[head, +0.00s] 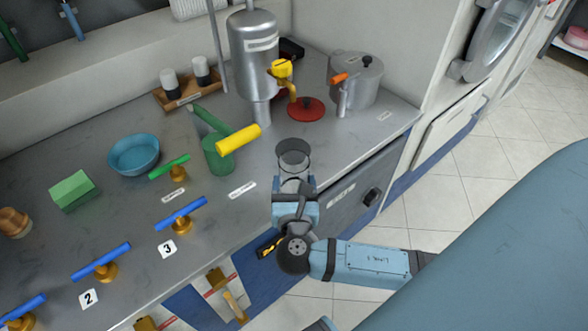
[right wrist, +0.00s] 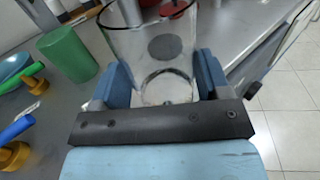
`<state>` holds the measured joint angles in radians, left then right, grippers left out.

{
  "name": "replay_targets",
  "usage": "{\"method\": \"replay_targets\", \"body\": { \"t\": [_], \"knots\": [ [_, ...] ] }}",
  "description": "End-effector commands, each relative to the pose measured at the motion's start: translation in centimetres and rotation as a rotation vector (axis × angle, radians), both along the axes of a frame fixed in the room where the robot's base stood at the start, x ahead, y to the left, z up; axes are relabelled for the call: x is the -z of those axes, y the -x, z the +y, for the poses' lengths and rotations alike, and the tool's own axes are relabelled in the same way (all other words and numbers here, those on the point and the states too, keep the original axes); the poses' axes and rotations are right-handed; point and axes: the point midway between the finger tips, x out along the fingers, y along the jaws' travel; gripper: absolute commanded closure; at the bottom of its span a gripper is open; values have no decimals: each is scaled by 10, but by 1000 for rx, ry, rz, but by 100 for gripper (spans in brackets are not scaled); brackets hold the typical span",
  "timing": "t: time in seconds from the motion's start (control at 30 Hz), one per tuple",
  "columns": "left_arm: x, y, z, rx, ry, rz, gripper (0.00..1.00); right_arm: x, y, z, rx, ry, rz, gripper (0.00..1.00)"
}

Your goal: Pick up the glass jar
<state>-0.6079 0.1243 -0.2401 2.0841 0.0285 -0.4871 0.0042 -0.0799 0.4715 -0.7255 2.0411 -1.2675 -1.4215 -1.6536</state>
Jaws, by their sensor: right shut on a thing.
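The glass jar (head: 292,155) is clear and open-topped, near the front edge of the grey counter. My right gripper (head: 293,183) is shut on the jar, with one blue finger on each side of its lower part. In the right wrist view the jar (right wrist: 150,55) stands between the two fingers (right wrist: 164,88). I cannot tell whether its base touches the counter. My left gripper is not in view.
A green can with a yellow handle (head: 238,140) stands left of the jar. A blue bowl (head: 134,154) and several blue-handled valves (head: 181,214) are farther left.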

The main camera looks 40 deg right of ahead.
Motion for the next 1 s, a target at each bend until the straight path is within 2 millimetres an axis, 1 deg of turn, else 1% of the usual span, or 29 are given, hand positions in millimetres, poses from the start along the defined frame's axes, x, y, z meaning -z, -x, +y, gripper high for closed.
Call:
{"method": "replay_targets", "body": {
  "t": [0.3,1.0],
  "knots": [
    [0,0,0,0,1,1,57,-1,6,4,0,0,-1,61],
    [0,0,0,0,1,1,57,-1,6,4,0,0,-1,61]
  ]
}}
